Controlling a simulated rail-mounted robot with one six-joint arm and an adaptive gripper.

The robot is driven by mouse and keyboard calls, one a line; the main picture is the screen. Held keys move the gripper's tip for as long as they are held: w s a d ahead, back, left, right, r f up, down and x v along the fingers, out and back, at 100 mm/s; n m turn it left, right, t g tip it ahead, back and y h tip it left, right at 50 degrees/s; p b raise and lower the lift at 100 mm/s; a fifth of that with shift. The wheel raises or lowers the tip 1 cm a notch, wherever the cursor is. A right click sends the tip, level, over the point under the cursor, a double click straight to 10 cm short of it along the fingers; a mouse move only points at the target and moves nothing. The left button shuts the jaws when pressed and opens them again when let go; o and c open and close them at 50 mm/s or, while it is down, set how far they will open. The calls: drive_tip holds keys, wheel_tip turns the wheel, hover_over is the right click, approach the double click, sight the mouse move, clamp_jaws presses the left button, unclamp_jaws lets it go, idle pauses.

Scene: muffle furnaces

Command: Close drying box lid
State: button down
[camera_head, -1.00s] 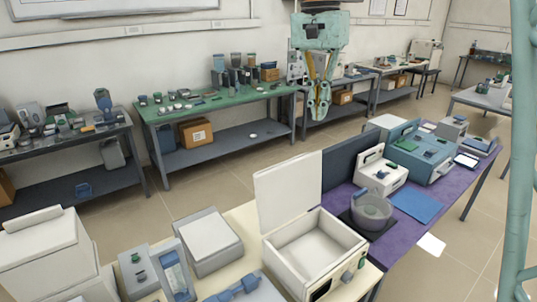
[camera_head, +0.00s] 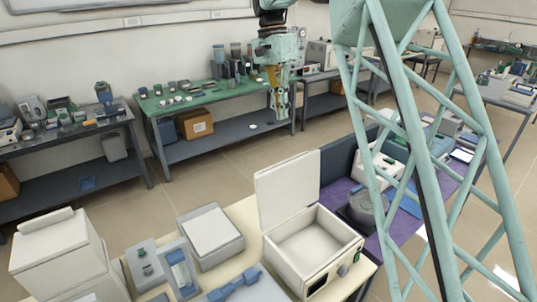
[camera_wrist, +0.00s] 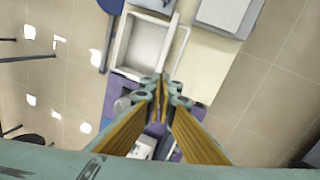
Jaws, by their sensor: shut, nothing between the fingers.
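The drying box (camera_head: 322,245) is a white open-topped box on the cream table at the lower middle of the head view. Its white lid (camera_head: 287,188) stands upright along the back-left edge, so the box is open and its empty inside shows. In the wrist view the box (camera_wrist: 143,47) lies at the top middle, with the lid (camera_wrist: 181,50) seen nearly edge-on at its right. My gripper (camera_head: 280,114) hangs beyond the lid in the head view, apart from it. Its fingertips (camera_wrist: 162,85) are together and empty in the wrist view.
A grey box with a white top (camera_head: 211,233) stands left of the drying box. A blue tool (camera_head: 236,284) lies in front. The purple bench (camera_head: 338,195) to the right carries a grey pot (camera_head: 362,209). My teal lattice structure covers part of the right side.

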drive_tip(key=w+a+f+m+g+h+p, duration=0.1)
drive_tip(key=w+a+f+m+p, duration=0.1)
drive_tip(key=w+a+f+p, duration=0.3)
drive_tip(key=shift+w+a+f, duration=0.55)
drive_tip(key=shift+a+f, duration=1.5)
drive_tip(key=shift+a, duration=0.05)
drive_tip(key=shift+s+f, duration=0.1)
drive_tip(key=shift+f, duration=0.1)
drive_tip(key=s+d+f+p, duration=0.1)
drive_tip(key=s+d+f, duration=0.3)
drive_tip(key=f, duration=0.5)
drive_tip(key=shift+s+d+f, duration=0.2)
drive_tip(key=shift+s+d, duration=0.2)
drive_tip(key=shift+s, duration=0.35)
drive_tip(key=shift+s+d+r, duration=0.15)
drive_tip(key=shift+s, duration=0.15)
drive_tip(key=shift+s+d+r+b, duration=0.1)
drive_tip(key=shift+d+b, duration=0.05)
drive_tip(key=shift+b, duration=0.2)
